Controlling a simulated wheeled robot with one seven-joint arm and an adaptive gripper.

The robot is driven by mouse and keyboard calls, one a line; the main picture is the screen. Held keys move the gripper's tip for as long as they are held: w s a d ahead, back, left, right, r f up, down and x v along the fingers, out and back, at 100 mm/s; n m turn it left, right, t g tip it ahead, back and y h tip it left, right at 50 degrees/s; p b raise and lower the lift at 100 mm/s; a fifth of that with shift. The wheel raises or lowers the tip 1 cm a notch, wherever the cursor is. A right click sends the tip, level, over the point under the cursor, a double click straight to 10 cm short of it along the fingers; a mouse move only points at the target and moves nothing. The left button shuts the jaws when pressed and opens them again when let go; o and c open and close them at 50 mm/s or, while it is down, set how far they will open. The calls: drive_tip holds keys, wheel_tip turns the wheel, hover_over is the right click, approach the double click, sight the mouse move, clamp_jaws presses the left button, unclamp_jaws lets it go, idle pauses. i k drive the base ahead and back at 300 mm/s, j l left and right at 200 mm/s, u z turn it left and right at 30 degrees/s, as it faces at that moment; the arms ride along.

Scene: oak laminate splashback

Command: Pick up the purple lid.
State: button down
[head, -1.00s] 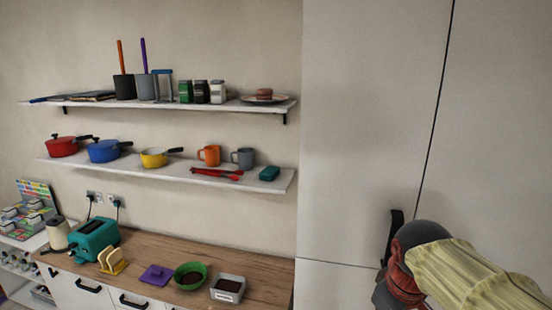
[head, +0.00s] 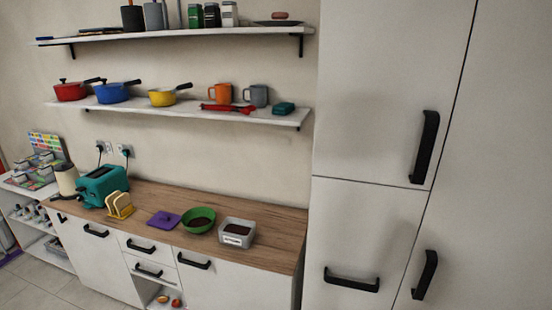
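The purple lid (head: 165,219) lies flat on the wooden counter (head: 272,222), close to its front edge, with a small knob on top. It sits between a toast rack holding bread (head: 119,205) on its left and a green bowl (head: 199,219) with dark contents on its right. The lid is fully visible and nothing covers it. My gripper does not show in the head view now.
A teal toaster (head: 103,187) stands behind the toast rack. A grey container (head: 237,232) is right of the bowl. A shelf (head: 285,118) with pots and mugs hangs above. Tall white cupboards (head: 375,90) with black handles stand right. Drawer handles project below the counter.

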sight(164, 221)
drive_tip(key=u, duration=1.25)
drive_tip(key=i+j, duration=0.15)
drive_tip(key=i, duration=0.35)
drive_tip(key=i+j, duration=0.2)
drive_tip(key=i, duration=0.25)
drive_tip(key=i+j, duration=0.15)
drive_tip(key=i, duration=0.35)
drive_tip(key=i+j, duration=0.15)
drive_tip(key=i, duration=0.35)
drive_tip(key=i+j, duration=0.15)
drive_tip(key=i, duration=0.3)
drive_tip(key=i+j, duration=0.2)
drive_tip(key=i, duration=0.3)
drive_tip(key=i+j, duration=0.15)
drive_tip(key=i, duration=0.35)
drive_tip(key=l+z, duration=0.05)
